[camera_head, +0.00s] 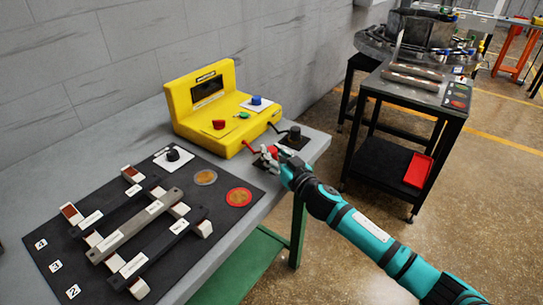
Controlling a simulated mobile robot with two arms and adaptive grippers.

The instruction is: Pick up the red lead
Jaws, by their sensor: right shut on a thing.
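My right gripper (268,157) comes in from the right and is shut on the red lead (272,150) at the edge of the grey table. The red lead shows as a small red piece at the fingers, mostly hidden by them. It is beside the yellow tester (222,107), near the tester's right front corner. I cannot tell whether the lead still touches the surface below. My left gripper is not in view.
A black lead (294,133) stands just behind my right gripper. A black mat (75,275) with labelled bars, white blocks and round discs covers the front of the table (110,170). A dark cart (385,85) with a red tray (418,169) stands to the right.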

